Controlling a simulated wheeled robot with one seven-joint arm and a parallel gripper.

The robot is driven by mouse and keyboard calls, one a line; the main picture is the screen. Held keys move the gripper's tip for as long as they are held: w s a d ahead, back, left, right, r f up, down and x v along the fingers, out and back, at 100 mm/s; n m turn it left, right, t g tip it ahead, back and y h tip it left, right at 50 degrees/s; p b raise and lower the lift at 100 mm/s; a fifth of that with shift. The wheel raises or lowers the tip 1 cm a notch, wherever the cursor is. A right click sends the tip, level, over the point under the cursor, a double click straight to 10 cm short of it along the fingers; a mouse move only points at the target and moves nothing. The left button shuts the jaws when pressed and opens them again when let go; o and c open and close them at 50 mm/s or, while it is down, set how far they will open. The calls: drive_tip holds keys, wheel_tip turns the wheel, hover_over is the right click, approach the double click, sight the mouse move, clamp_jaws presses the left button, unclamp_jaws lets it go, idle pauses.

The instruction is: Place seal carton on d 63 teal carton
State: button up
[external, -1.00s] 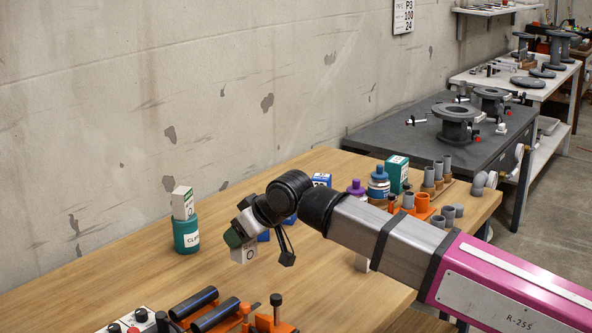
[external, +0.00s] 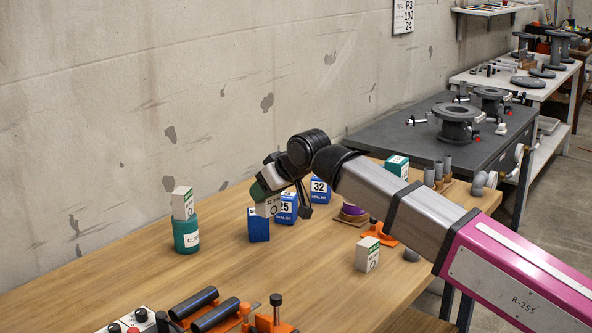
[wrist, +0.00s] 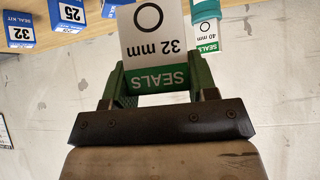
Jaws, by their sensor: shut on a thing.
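My gripper (external: 262,192) is shut on a white seal carton (external: 269,207) with a green band. In the wrist view the held carton (wrist: 155,38) reads "32 mm" and "SEALS", upside down, between the green fingers (wrist: 158,82). In the external view it is raised in front of the blue cartons, and I cannot tell the gap. A teal carton (external: 397,166) stands at the back right of the wooden bench, partly behind my arm; its size label is not readable. Another white seal carton (external: 367,254) stands on the bench below my forearm.
Blue cartons marked 25 (external: 285,208) and 32 (external: 319,190) and another blue one (external: 258,225) stand near the gripper. A 40 mm carton (external: 183,203) sits on a teal jar (external: 187,235) at left. Orange fixtures (external: 270,321) line the front. The bench's left middle is clear.

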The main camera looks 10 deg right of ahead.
drive_tip(key=w+d+r+m+t+h, duration=0.1)
drive_tip(key=w+d+r, duration=0.2)
drive_tip(key=w+d, duration=0.75)
drive_tip(key=w+d+r+m+h, duration=0.1)
drive_tip(key=w+d+r, duration=0.1)
drive_tip(key=w+d, duration=0.85)
drive_tip(key=w+d+r+m+t, duration=0.1)
drive_tip(key=w+d+r, duration=0.2)
drive_tip(key=w+d, duration=0.8)
hover_over(397, 159)
wheel_tip(397, 159, down, 7)
drive_tip(key=shift+s+f, duration=0.15)
drive_tip(key=shift+f, duration=2)
drive_tip(key=o, duration=0.9)
drive_tip(key=shift+f, duration=0.15)
